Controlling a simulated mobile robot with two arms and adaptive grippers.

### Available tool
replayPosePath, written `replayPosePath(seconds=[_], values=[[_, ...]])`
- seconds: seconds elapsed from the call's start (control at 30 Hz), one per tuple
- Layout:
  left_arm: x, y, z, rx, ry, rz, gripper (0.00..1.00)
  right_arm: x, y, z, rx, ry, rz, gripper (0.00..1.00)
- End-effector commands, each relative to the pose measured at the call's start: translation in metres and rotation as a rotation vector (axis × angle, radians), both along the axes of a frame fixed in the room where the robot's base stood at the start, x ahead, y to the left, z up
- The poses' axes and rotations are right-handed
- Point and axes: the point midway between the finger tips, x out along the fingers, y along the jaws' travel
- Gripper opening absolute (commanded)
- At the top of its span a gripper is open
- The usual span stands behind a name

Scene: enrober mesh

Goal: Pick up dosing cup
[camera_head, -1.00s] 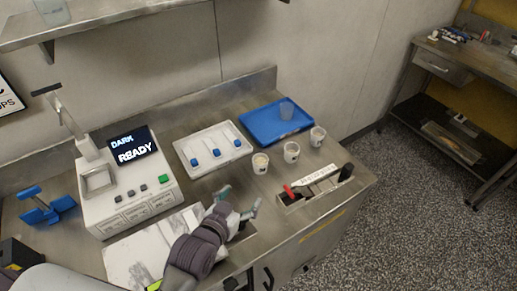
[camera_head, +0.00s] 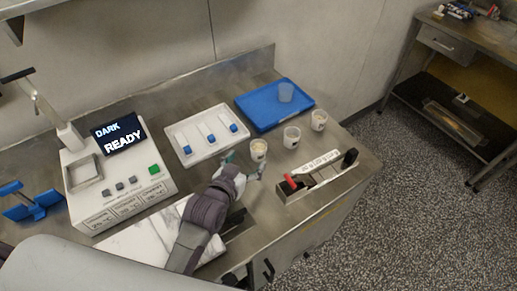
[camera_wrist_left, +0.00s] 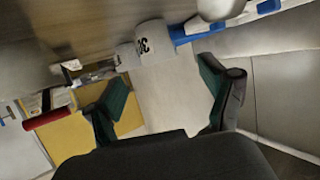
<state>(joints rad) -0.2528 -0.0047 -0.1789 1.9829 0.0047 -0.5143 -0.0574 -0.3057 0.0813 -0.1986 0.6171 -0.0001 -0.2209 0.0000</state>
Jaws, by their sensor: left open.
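Three small whitish cups stand in a slanted row on the steel bench: a near-left cup (camera_head: 259,150) with pale contents, a middle cup (camera_head: 292,137) and a far-right cup (camera_head: 319,120). I cannot tell which one is the dosing cup. My left gripper (camera_head: 246,166) is open and empty, just in front of the near-left cup, with its fingers apart. In the left wrist view, a cup with a dark mark (camera_wrist_left: 153,43) is beyond the open green fingertips (camera_wrist_left: 163,88). My right gripper is not seen.
A white tray (camera_head: 172,153) with blue-ended pieces lies left of the cups. A machine with a READY screen (camera_head: 120,137) stands at left. A rack with a red-handled tool (camera_head: 283,192) sits right of my gripper, near the bench's front edge. A blue stand (camera_head: 28,204) is far left.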

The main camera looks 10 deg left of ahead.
Motion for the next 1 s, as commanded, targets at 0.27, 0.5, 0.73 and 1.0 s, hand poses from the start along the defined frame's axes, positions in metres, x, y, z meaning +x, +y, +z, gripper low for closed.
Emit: replayPosePath(seconds=[0.27,0.5,0.73,1.0], values=[[0.030,-0.006,-0.010,0.000,0.000,0.000,0.83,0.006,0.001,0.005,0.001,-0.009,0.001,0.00],[0.059,-0.015,-0.009,-0.001,0.000,0.000,0.83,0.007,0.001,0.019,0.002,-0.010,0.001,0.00],[0.079,-0.019,-0.020,-0.001,0.000,0.001,0.83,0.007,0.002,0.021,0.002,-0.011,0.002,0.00],[0.079,-0.019,-0.021,-0.001,0.000,0.001,0.76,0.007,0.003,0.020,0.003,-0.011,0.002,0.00]])
